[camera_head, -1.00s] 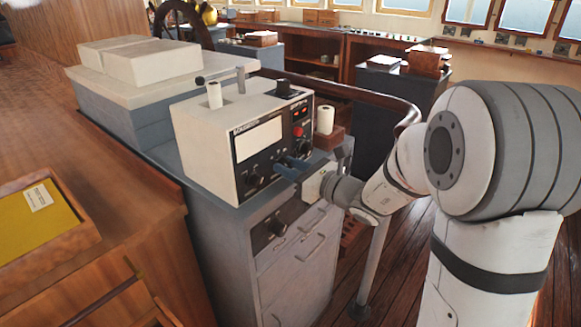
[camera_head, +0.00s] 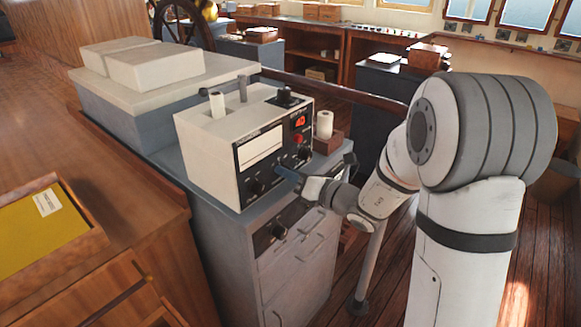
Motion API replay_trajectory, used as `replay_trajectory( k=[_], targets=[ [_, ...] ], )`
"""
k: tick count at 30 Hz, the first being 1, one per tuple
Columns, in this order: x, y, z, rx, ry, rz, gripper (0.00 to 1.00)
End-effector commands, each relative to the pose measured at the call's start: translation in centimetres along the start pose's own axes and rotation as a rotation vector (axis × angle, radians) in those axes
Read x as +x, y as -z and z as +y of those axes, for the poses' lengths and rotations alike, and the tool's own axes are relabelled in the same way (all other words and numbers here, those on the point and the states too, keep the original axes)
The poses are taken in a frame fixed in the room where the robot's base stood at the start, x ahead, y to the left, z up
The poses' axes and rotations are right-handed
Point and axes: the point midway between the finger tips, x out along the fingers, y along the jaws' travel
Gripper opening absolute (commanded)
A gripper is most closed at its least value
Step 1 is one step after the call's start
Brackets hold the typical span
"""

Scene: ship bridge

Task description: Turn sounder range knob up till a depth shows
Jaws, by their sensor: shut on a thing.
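The sounder (camera_head: 215,155) is a cream box with a black front panel, standing on a grey cabinet. Its panel has a pale screen (camera_head: 260,147), a lit red display (camera_head: 300,121), a red button (camera_head: 298,139) and several dark knobs along the bottom. The display shows red digits that look like 40. Another knob (camera_head: 256,187) at the panel's lower left is free of the gripper.
White rolls stand on and beside the sounder (camera_head: 325,124). A wooden desk with a yellow-lined tray (camera_head: 35,235) is at left. A rail runs behind my arm.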

Motion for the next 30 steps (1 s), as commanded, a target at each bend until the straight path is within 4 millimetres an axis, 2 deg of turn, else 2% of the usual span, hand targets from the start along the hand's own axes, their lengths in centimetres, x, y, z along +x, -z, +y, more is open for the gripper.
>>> replay_trajectory(
  k=[12,28,29,30],
  targets=[
    [-0.03,-0.08,0.02,0.191,0.001,0.0,0.04],
    [-0.04,0.03,-0.04,0.215,0.001,-0.001,0.04],
    [-0.04,0.03,-0.04,0.215,0.001,-0.001,0.28],
    [-0.04,0.04,-0.05,0.215,0.001,0.0,0.32]
  ],
)
